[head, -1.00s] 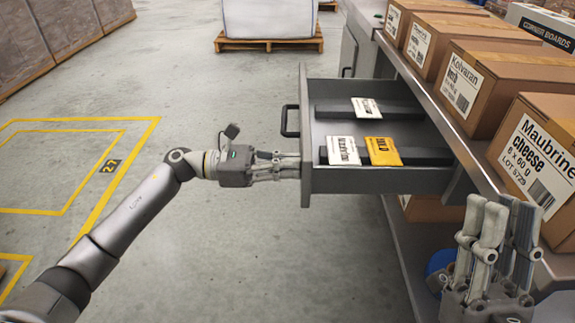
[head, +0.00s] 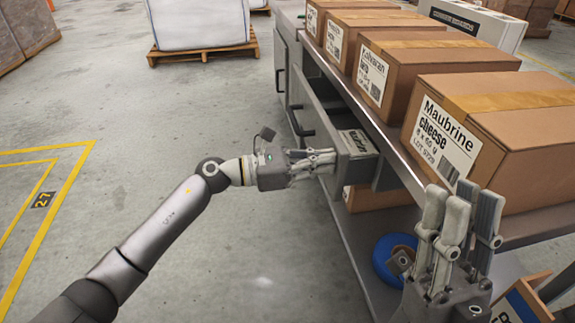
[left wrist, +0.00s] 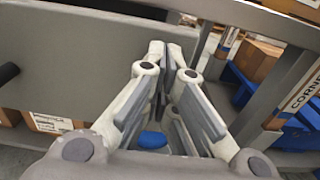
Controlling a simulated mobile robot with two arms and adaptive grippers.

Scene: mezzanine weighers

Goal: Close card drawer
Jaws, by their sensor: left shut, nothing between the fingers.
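The grey card drawer (head: 322,118) is under the counter in the head view and stands only a little open. A pale card (head: 357,141) shows in its narrow opening; the rest of the inside is hidden. The drawer's black handle (head: 298,123) is on its front. My left gripper (head: 332,160) is shut and empty, with its fingertips at the near end of the drawer front. The drawer front also fills the upper left of the left wrist view (left wrist: 75,65). My right gripper (head: 462,200) points up near the counter's edge, apart from the drawer; its finger gap is unclear.
Several cardboard boxes, the nearest marked Maubrine cheese (head: 490,135), stand on the metal counter (head: 395,150). A blue round object (head: 390,262) is on the lower shelf. A white sack on a pallet (head: 203,52) stands behind.

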